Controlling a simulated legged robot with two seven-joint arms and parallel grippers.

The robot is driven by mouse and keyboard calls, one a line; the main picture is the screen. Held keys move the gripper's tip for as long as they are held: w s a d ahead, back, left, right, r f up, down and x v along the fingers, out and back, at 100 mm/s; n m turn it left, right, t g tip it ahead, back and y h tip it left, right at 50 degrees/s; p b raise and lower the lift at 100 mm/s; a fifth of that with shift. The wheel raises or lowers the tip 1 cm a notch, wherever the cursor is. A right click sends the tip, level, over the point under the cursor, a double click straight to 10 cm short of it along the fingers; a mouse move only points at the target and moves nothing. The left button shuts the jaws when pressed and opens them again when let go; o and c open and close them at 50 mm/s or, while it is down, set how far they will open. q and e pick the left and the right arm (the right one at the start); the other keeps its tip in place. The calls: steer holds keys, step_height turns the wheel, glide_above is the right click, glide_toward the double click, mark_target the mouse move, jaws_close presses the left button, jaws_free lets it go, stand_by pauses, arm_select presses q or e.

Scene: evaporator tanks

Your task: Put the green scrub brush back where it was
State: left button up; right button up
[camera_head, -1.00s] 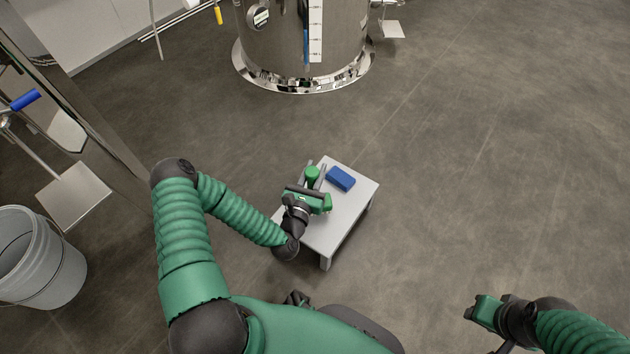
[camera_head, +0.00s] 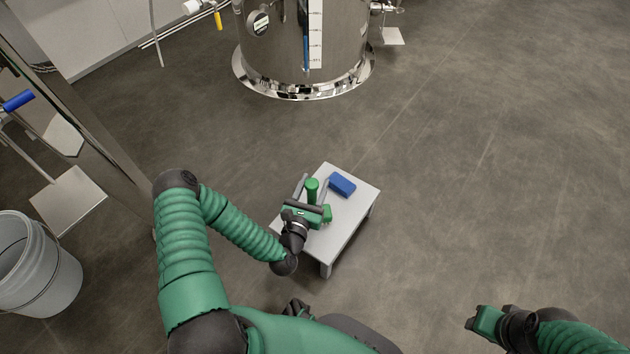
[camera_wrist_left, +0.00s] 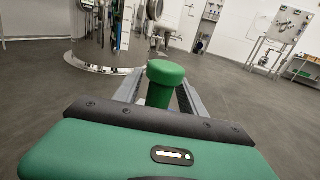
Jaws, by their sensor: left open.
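The green scrub brush (camera_head: 312,188) stands with its handle up over the small grey table, and its round green top also shows in the left wrist view (camera_wrist_left: 165,75). My left gripper (camera_head: 312,183) is open, with one finger on each side of the handle. In the left wrist view the fingers (camera_wrist_left: 160,92) lie left and right of the handle, with gaps showing. The brush's lower end is hidden behind the gripper body. My right gripper (camera_head: 470,322) is at the lower right, away from the table; its jaw opening is not clear.
A blue block (camera_head: 341,183) lies on the grey table (camera_head: 350,211), just right of the brush. A steel tank (camera_head: 285,45) stands beyond. A grey bucket (camera_head: 55,285) and a metal frame (camera_head: 100,140) are at the left. The floor to the right is clear.

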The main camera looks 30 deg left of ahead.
arm_select(q)
steer(key=p+v, duration=0.4)
steer(key=v, duration=0.7)
steer(key=w+d+f+m+g+h, duration=0.1)
steer(key=w+d+m+g+h, duration=0.2)
steer(key=m, duration=0.8)
steer(key=w+d+f+m+g+h, duration=0.1)
steer(key=m+g+h, duration=0.35)
steer(key=m, duration=0.75)
steer(key=s+d+r+m+g+y, duration=0.1)
steer(key=s+d+r+m+g, duration=0.1)
steer(key=s+r+m, duration=0.3)
steer(key=s+d+r+m+g+y, duration=0.2)
steer(key=s+r+m+g, duration=0.3)
steer(key=r+m, duration=0.5)
steer(key=shift+s+d+r+m, duration=0.4)
steer(key=shift+s+d+r, duration=0.05)
steer(key=shift+s, duration=0.15)
